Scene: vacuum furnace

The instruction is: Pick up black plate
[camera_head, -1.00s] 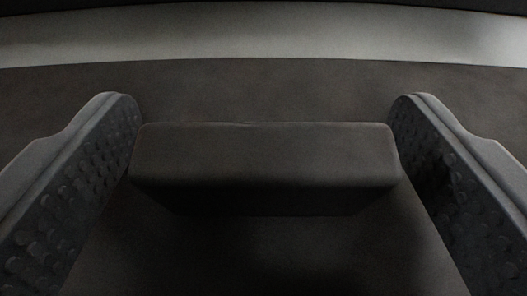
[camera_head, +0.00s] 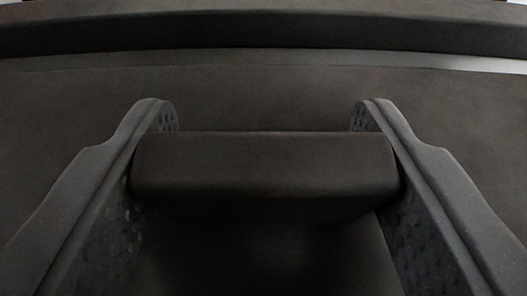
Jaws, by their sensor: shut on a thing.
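The black plate (camera_head: 270,98) is a wide, flat dark surface that fills most of the view and runs out of it at both sides. A dark rectangular block (camera_head: 265,165) like a handle rises from it in the middle. My gripper (camera_head: 265,122) is shut on this block, with one textured finger against each end. The shadow below the block hides where it meets the plate.
A thin light grey strip (camera_head: 265,61) lies beyond the far edge of the plate. Behind it a long dark raised bar (camera_head: 265,30) crosses the whole top of the view.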

